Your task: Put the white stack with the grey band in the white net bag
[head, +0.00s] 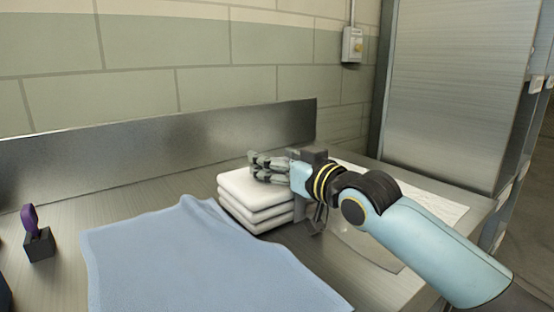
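A white stack (257,213) of several folded layers sits on the metal counter near the middle of the head view. I cannot make out a grey band on it. My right gripper (257,168) reaches in from the right, with its fingers at the top of the stack on its far right side. Whether the fingers touch it, and how far apart they are, is unclear. A pale, see-through sheet-like thing (441,207), which may be the white net bag, lies flat to the right, partly hidden behind my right arm. My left gripper is not in view.
A light blue cloth (195,262) covers the front middle of the counter (135,206), just left of the stack. A purple item (29,217) stands in a dark block (39,244) at the left. A metal backsplash (160,153) runs behind. A tall metal cabinet (455,85) stands at the right.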

